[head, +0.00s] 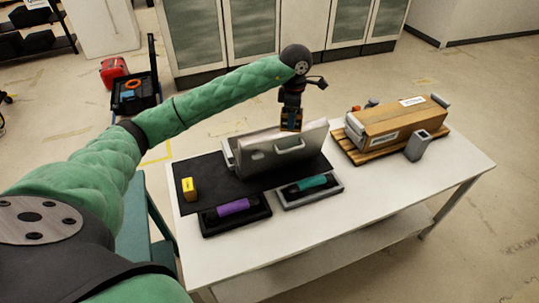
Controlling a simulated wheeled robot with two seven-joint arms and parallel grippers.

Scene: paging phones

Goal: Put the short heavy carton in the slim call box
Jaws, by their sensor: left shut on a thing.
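My left gripper (291,104) hangs above the back of the table, pointing down. It is shut on a small orange-brown carton (291,122) with dark markings, likely the short heavy carton. The carton is partly covered by the fingers. Just below it stands a silver metal box (262,161) with a handle on its tilted front panel, possibly the slim call box. The carton's lower end overlaps the panel's top edge in the picture; I cannot tell whether it is inside or behind it. A yellow carton (189,188) stands on the black mat (205,172) at left. My right gripper is out of view.
A purple handset (233,206) and a teal handset (307,185) lie in trays at the front. At right, a long brown box (397,124) rests on a wooden pallet (366,156), with a grey open-topped holder (418,146) beside it. The table's front right (400,200) is clear.

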